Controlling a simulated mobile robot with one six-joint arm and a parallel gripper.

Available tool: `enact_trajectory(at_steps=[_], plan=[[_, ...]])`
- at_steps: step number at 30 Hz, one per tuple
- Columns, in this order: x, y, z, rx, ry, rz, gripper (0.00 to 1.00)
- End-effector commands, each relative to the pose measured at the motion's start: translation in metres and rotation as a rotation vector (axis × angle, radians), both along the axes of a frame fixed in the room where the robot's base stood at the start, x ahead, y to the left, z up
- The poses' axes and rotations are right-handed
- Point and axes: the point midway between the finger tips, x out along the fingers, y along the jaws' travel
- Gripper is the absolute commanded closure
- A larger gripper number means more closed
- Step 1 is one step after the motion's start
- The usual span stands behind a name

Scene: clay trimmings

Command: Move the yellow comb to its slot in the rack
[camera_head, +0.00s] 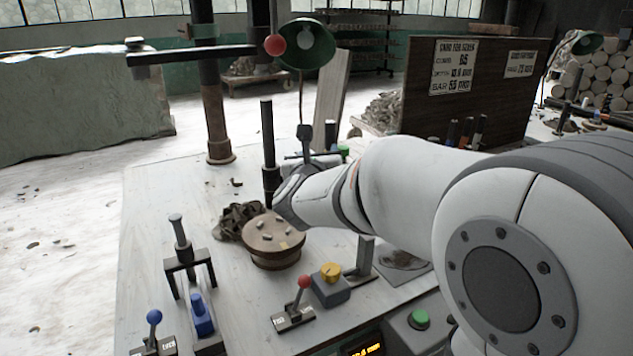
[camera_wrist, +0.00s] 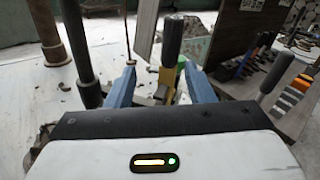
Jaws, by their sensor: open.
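My gripper (camera_wrist: 161,85) is open; its two blue fingers are spread in the wrist view. Between and just beyond them stands a tool with a dark upright handle and a yellow part below, seemingly the yellow comb (camera_wrist: 179,68). I cannot tell whether the fingers touch it. In the head view my arm hides the fingertips and this tool. Several dark-handled tools with coloured bands (camera_head: 466,131) stand in front of the dark signboard, seemingly in the rack. They also show at the right in the wrist view (camera_wrist: 245,62). No empty slot can be made out.
A round wooden turntable (camera_head: 273,237) with small lumps stands left of my arm. Nearby are a dark post (camera_head: 268,145), a green lamp (camera_head: 306,44) and the dark signboard (camera_head: 503,80). Levers and a yellow-knobbed box (camera_head: 331,284) fill the table front. The table's left back is mostly clear.

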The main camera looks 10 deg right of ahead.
Motion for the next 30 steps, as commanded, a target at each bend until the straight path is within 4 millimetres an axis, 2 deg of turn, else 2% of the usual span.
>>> enact_trajectory(at_steps=[1,6,22,30], plan=[[0.002,-0.002,-0.007,0.054,-0.033,-0.031,0.52],[0.008,-0.01,-0.008,0.144,-0.091,-0.086,0.52],[0.069,-0.038,-0.013,0.145,-0.094,-0.088,0.52],[0.074,-0.04,-0.013,0.145,-0.094,-0.087,0.52]])
